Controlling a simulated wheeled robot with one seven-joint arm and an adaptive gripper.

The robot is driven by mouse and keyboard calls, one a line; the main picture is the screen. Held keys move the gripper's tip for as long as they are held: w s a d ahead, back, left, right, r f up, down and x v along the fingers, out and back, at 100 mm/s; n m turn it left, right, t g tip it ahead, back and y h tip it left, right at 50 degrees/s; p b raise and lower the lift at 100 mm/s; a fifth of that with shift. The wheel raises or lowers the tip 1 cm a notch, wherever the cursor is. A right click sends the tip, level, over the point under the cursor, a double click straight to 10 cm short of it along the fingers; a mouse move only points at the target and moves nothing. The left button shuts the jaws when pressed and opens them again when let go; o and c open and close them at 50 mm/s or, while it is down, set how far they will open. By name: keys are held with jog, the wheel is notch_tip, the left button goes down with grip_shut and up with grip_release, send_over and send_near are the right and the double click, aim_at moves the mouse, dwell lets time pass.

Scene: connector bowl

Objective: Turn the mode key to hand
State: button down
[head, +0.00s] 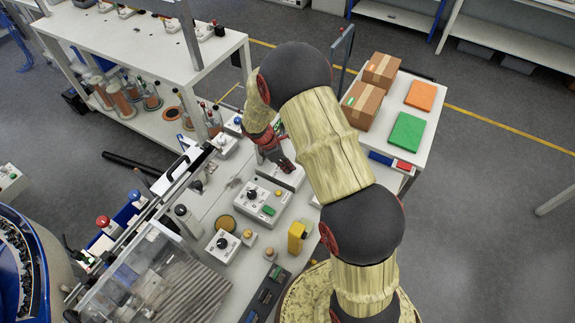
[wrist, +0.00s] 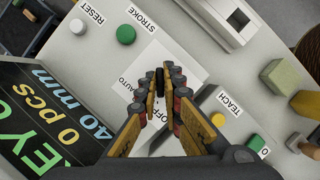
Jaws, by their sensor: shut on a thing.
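In the wrist view, the mode key (wrist: 160,78) is a small black piece on a white label plate (wrist: 148,62) printed AUTO and OFF. The rest of the lettering is covered by my fingers, so I see no HAND mark. My gripper (wrist: 167,76) is closed around the key with one finger on each side. The key's pointing direction is hard to tell. In the head view my gripper (head: 276,158) is low over a pale control box (head: 290,180), and the key is hidden by it.
Around the plate in the wrist view are a green STROKE button (wrist: 126,34), a RESET button (wrist: 76,27), a yellow TEACH button (wrist: 218,119) and a display (wrist: 40,120). A knob box (head: 262,198) stands close by in the head view.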

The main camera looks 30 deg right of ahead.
jog(key=shift+m, duration=0.3)
jog(key=m, duration=0.2)
jog(key=m+g+p, duration=0.1)
jog(key=m, duration=0.1)
jog(key=shift+w+g+y, duration=0.1)
jog(key=shift+g+y, duration=0.2)
jog(key=shift+d+m+g+y+p, duration=0.1)
jog(key=shift+m+g+y+p, duration=0.4)
jog(key=shift+m, duration=1.8)
jog(key=c, duration=2)
grip_release()
jog(key=shift+o, duration=0.2)
jog(key=shift+r, duration=0.1)
